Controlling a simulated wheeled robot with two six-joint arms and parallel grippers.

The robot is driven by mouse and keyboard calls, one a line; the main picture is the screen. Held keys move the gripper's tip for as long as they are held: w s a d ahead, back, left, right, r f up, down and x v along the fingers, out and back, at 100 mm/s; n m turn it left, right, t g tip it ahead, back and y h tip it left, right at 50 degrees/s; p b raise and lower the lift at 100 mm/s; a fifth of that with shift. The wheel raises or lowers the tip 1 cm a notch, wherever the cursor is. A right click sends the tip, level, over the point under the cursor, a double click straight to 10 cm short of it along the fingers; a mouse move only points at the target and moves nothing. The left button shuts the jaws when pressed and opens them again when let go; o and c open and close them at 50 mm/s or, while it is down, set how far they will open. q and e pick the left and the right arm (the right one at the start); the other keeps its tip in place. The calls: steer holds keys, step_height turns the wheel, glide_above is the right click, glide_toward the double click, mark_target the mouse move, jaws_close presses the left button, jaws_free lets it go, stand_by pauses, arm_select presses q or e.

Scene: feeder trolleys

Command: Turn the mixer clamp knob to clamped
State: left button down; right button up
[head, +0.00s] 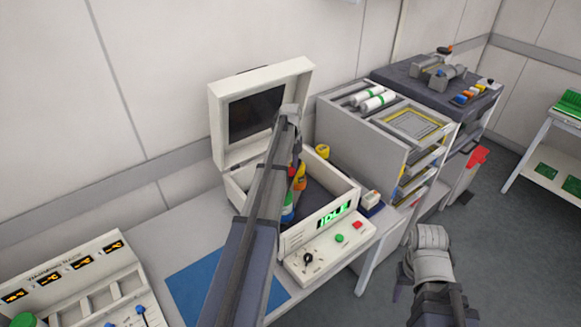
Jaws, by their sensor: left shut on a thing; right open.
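The mixer (300,235) is a white box with its lid (300,72) raised. Its front has a green-lit display (334,214), a green button, a red button and a black dial knob (307,258). Inside stand several coloured containers, one of them orange-yellow (300,180). My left arm crosses in front of the mixer, and my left gripper (291,114) is over its chamber, near the lid. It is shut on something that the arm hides. I cannot make out a clamp knob or its position. My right gripper (431,240) is open, low over the floor, right of the mixer.
A blue mat (200,285) lies on the bench. A warming rack (75,280) stands at lower left. A grey trolley with trays (415,122) and a dark-topped unit (400,76) stand right of the mixer. Floor is free at right, before a white table (545,175).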

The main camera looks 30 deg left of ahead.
mark_target(291, 170)
stand_by(0.3)
arm_select(q)
steer(key=shift+c, duration=1.9)
jaws_free()
steer(key=shift+r, duration=0.1)
step_height(291, 170, up, 8)
steer(key=p, duration=0.8)
steer(key=shift+f, duration=0.2)
